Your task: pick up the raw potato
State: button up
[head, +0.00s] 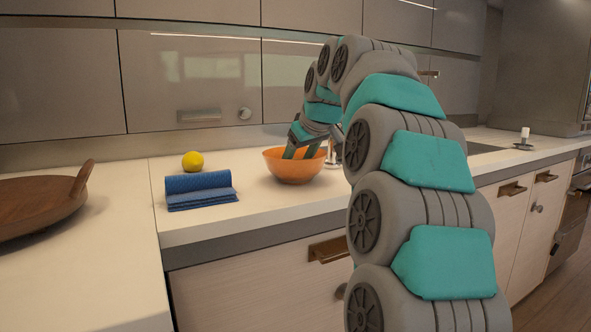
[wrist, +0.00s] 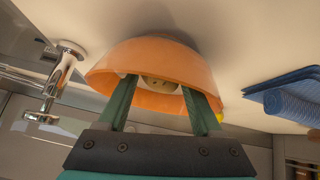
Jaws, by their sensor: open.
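An orange bowl (head: 294,168) stands on the counter; it fills the upper middle of the wrist view (wrist: 110,70). In the wrist view a pale brownish rounded thing, likely the raw potato (wrist: 160,84), lies inside the bowl, partly hidden by its rim. My gripper (head: 302,152) reaches down into the bowl from above. In the wrist view its two green fingers (wrist: 158,86) are spread apart, one on each side of the potato. I cannot tell whether they touch it. The potato is hidden in the head view by the bowl.
A folded blue cloth (head: 200,190) and a yellow ball-like fruit (head: 193,161) lie left of the bowl. A wooden tray (head: 40,205) is at far left. A metal tap (wrist: 57,75) stands beside the bowl. Bare counter lies in front of the bowl.

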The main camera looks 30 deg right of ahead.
jog(key=shift+c, duration=0.3)
jog(key=shift+f, duration=0.1)
grip_shut()
jog(key=shift+w, duration=0.1)
dwell(0.3)
